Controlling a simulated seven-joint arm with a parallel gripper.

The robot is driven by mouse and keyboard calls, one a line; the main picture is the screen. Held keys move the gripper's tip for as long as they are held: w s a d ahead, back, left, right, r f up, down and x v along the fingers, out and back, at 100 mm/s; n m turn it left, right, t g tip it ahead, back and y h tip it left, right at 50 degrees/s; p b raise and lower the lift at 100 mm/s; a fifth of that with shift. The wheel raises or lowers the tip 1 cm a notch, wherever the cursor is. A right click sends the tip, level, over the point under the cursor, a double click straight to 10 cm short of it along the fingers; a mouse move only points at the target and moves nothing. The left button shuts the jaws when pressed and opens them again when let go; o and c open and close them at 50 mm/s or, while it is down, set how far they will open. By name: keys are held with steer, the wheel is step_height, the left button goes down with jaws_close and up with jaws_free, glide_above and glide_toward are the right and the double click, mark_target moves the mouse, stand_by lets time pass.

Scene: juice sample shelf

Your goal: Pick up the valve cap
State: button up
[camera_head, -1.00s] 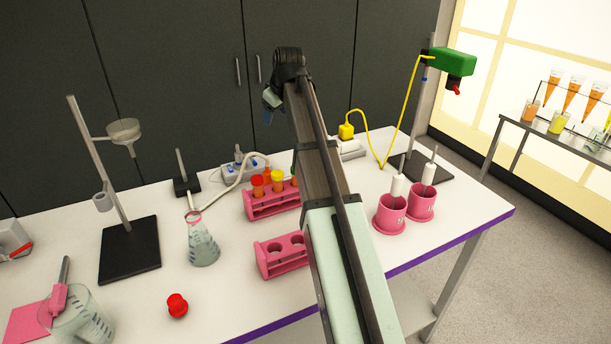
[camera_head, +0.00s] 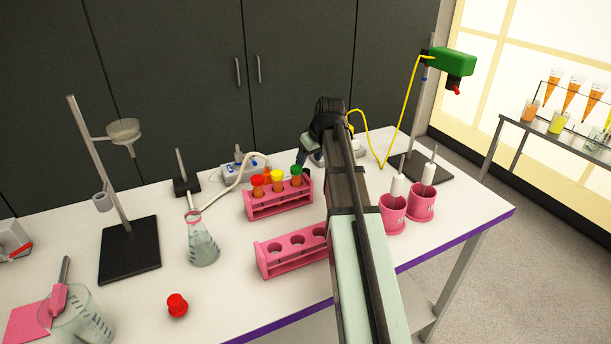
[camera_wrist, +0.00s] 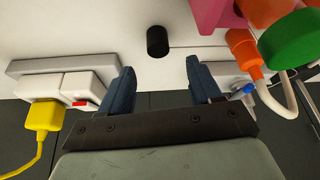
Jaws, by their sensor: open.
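A small black cylinder (camera_wrist: 157,41), which looks like the valve cap, stands on the white table in the wrist view. It lies just beyond the fingertips and roughly midway between them. My gripper (camera_wrist: 160,70) is open, with two dark blue fingers spread apart and nothing between them. In the head view my gripper (camera_head: 306,158) is partly hidden by my arm, behind the rack of capped tubes and to its right. The black cylinder cannot be made out in the head view.
A pink rack (camera_head: 279,206) holds tubes with red, yellow and green caps close by. An empty pink rack (camera_head: 292,251) stands in front. Pink cups (camera_head: 391,215) are to the right. A white power strip with a yellow plug (camera_wrist: 42,115) is near my gripper. A red knob (camera_head: 177,305) lies front left.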

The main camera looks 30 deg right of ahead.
mark_target(305, 170)
steer(key=shift+s+x, duration=0.1)
steer(key=shift+x, duration=1.65)
steer(key=shift+s+x, duration=0.15)
steer(key=shift+x, duration=1.65)
steer(key=shift+d+f, duration=0.1)
steer(key=shift+d, duration=0.05)
steer(key=shift+c, duration=0.4)
steer(key=c, duration=1)
